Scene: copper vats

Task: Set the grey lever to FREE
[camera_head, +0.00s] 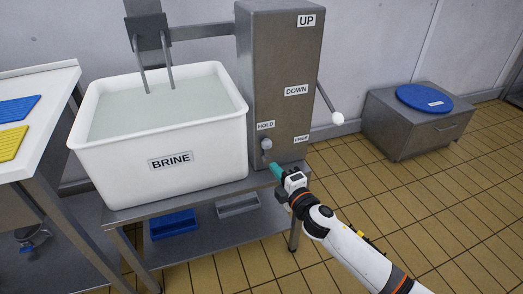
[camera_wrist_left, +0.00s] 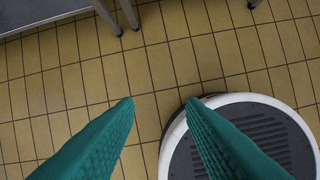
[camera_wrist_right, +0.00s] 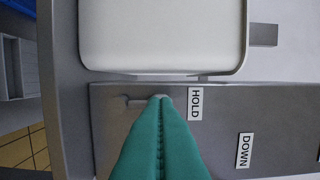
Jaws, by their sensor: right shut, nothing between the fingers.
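The grey lever (camera_head: 266,144) is a small knob on the front of the steel column, just below the HOLD label (camera_head: 265,125). The FREE label (camera_head: 301,139) is to its right. My right gripper (camera_head: 275,168) is shut and empty, its teal fingertips just below and right of the lever. In the right wrist view the shut fingers (camera_wrist_right: 160,98) overlap a small grey piece beside the HOLD label (camera_wrist_right: 195,104); most of the lever is hidden, and I cannot tell whether they touch. My left gripper (camera_wrist_left: 160,100) is open and empty above the floor.
A white BRINE vat (camera_head: 160,135) stands on the bench left of the column (camera_head: 275,60). A white-knobbed side lever (camera_head: 338,118) sticks out at the column's right. A steel cabinet with a blue lid (camera_head: 424,97) is further right. Tiled floor is free in front.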

